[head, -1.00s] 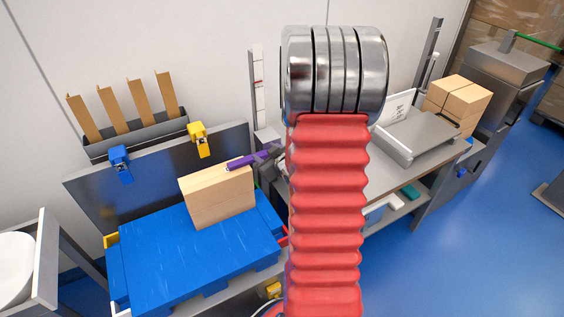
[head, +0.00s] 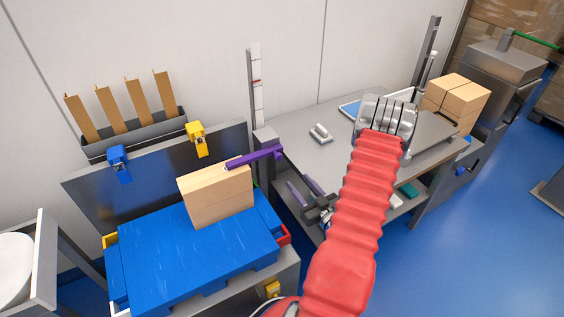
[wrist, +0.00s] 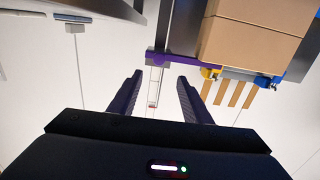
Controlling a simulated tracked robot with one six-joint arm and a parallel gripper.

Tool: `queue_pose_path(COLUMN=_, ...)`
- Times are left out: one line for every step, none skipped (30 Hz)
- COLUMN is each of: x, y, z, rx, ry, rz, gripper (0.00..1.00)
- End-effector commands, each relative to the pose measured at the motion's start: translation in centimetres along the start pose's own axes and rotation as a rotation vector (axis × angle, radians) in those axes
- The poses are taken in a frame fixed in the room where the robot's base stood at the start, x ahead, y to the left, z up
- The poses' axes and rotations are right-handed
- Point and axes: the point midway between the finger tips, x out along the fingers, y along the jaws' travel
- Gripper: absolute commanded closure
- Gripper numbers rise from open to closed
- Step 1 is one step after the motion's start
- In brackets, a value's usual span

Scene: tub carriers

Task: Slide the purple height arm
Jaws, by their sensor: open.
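The purple height arm (head: 255,157) sticks out sideways from an upright grey post with a white scale (head: 257,90). Its free end is over or against the top of a light wooden-looking box (head: 216,195) standing on a blue tub (head: 190,258). My gripper (head: 300,185) is open and empty, to the right of the height arm, lower in the picture and apart from it. In the wrist view the purple arm (wrist: 185,60) lies beyond the open fingers (wrist: 159,80), with the scale strip seen between them.
A grey table (head: 300,130) with a small white-grey item (head: 320,132) stands behind my gripper. Yellow (head: 197,138) and blue (head: 119,163) clamps sit on the dark panel behind the tub. Stacked cartons (head: 458,100) stand at right. Blue floor is clear at right.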

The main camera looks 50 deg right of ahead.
Motion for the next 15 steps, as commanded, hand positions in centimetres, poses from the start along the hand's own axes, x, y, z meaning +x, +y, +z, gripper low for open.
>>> queue_pose_path(x=-0.29, y=0.15, z=0.12, rx=0.006, ry=0.009, rz=0.004, gripper=0.56)
queue_pose_path(x=-0.38, y=0.16, z=0.14, rx=0.008, ry=0.012, rz=0.005, gripper=0.56)
queue_pose_path(x=-0.43, y=0.16, z=0.15, rx=0.010, ry=0.015, rz=0.005, gripper=0.56)
queue_pose_path(x=-0.44, y=0.15, z=0.14, rx=0.010, ry=0.016, rz=0.005, gripper=0.56)
queue_pose_path(x=-0.44, y=0.15, z=0.13, rx=0.010, ry=0.016, rz=0.005, gripper=0.56)
queue_pose_path(x=-0.42, y=0.14, z=0.12, rx=0.009, ry=0.016, rz=0.004, gripper=0.56)
queue_pose_path(x=-0.41, y=0.14, z=0.11, rx=0.009, ry=0.015, rz=0.004, gripper=0.56)
queue_pose_path(x=-0.41, y=0.13, z=0.11, rx=0.009, ry=0.015, rz=0.004, gripper=0.56)
queue_pose_path(x=-0.41, y=0.13, z=0.11, rx=0.009, ry=0.015, rz=0.004, gripper=0.56)
queue_pose_path(x=-0.40, y=0.13, z=0.11, rx=0.009, ry=0.015, rz=0.004, gripper=0.56)
queue_pose_path(x=-0.39, y=0.13, z=0.11, rx=0.009, ry=0.015, rz=0.004, gripper=0.56)
queue_pose_path(x=-0.36, y=0.13, z=0.11, rx=0.009, ry=0.015, rz=0.004, gripper=0.56)
queue_pose_path(x=-0.31, y=0.12, z=0.10, rx=0.009, ry=0.015, rz=0.004, gripper=0.56)
queue_pose_path(x=-0.24, y=0.12, z=0.10, rx=0.009, ry=0.015, rz=0.004, gripper=0.56)
queue_pose_path(x=-0.10, y=0.11, z=0.10, rx=0.009, ry=0.014, rz=0.003, gripper=0.56)
